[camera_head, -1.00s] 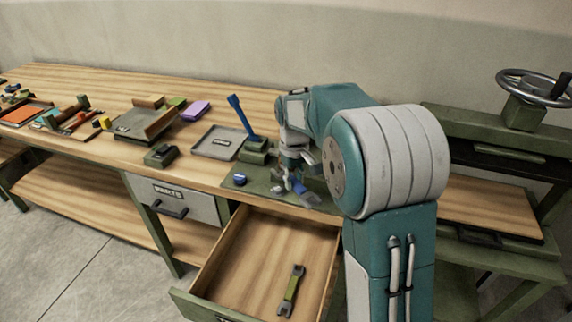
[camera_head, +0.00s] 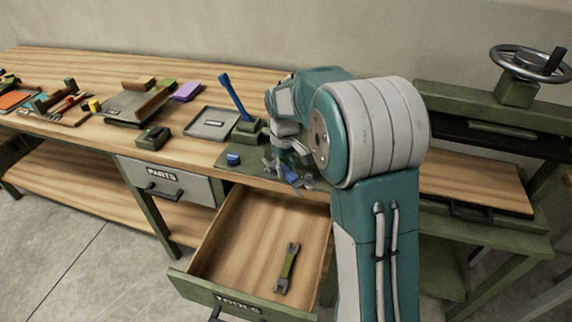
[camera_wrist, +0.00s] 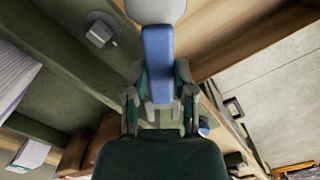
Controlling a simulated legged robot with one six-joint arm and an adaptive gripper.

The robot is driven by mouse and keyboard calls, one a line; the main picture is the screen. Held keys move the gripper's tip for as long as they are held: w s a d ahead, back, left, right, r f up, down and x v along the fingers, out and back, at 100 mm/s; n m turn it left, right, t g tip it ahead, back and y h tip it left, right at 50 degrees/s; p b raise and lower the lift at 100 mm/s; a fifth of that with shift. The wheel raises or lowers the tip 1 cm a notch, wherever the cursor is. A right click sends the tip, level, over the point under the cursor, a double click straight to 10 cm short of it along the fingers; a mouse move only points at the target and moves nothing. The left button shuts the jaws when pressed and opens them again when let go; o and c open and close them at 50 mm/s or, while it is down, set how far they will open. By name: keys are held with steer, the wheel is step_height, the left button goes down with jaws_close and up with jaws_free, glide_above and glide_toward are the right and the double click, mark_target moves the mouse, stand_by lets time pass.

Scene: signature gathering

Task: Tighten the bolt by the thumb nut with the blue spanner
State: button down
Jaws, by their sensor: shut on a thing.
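My gripper (camera_head: 280,165) is shut on the blue spanner (camera_head: 292,178) near the bench's front edge, over the green plate (camera_head: 229,169). In the wrist view my gripper (camera_wrist: 159,92) has its fingers on both sides of the spanner's blue handle (camera_wrist: 158,55). The spanner's grey end at the top is cut off by the frame. A grey bolt-like head (camera_wrist: 100,33) stands on the green surface left of the spanner, apart from it. My arm hides part of the plate.
An open tools drawer (camera_head: 217,253) below holds a green spanner (camera_head: 287,268). A blue lever (camera_head: 232,96) rises from a green block (camera_head: 247,131) behind the plate. A grey tray (camera_head: 209,122) and a dark green block (camera_head: 152,136) stand further left. A handwheel (camera_head: 530,62) is at right.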

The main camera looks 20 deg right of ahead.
steer(key=shift+a+f, duration=0.15)
steer(key=shift+f, duration=0.45)
steer(key=shift+w+a+f+m+y, duration=0.1)
steer(key=shift+a+f+m, duration=0.25)
steer(key=shift+a+m, duration=0.9)
steer(key=shift+w+a+f+m+y, duration=0.1)
steer(key=shift+a+f+m, duration=0.35)
steer(key=shift+m, duration=1.5)
steer(key=shift+a+f+m+y, duration=0.1)
steer(key=shift+a+f+m, duration=0.15)
steer(key=shift+a+m, duration=1.05)
steer(key=shift+d+m, duration=0.3)
steer(key=shift+r, duration=2.2)
